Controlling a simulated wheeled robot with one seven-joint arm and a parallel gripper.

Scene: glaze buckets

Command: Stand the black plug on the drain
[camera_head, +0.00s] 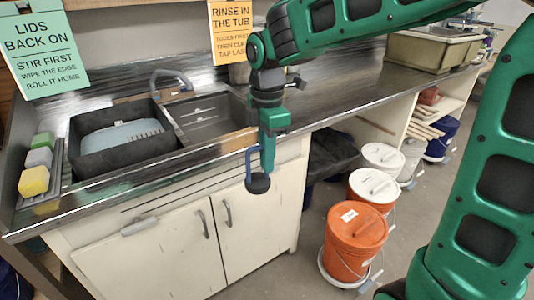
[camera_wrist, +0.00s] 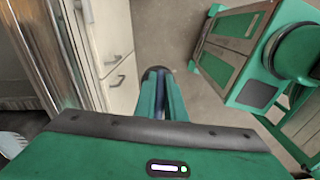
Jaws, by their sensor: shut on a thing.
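My gripper (camera_head: 262,168) hangs in front of the counter's front edge, over the cabinet face. It is shut on the black plug (camera_head: 258,183), a small dark round piece just below the fingertips. In the wrist view the fingers (camera_wrist: 160,90) point away from the camera, with a dark rounded thing at their tips that I cannot make out well. The sink (camera_head: 212,112) lies behind and to the left of my gripper. Its right basin looks empty, and I cannot make out the drain in it.
The faucet (camera_head: 172,80) rises behind the sink. Sponges (camera_head: 35,180) line the left counter edge. Orange bucket (camera_head: 354,242) and white-lidded buckets (camera_head: 384,157) stand on the floor to the right.

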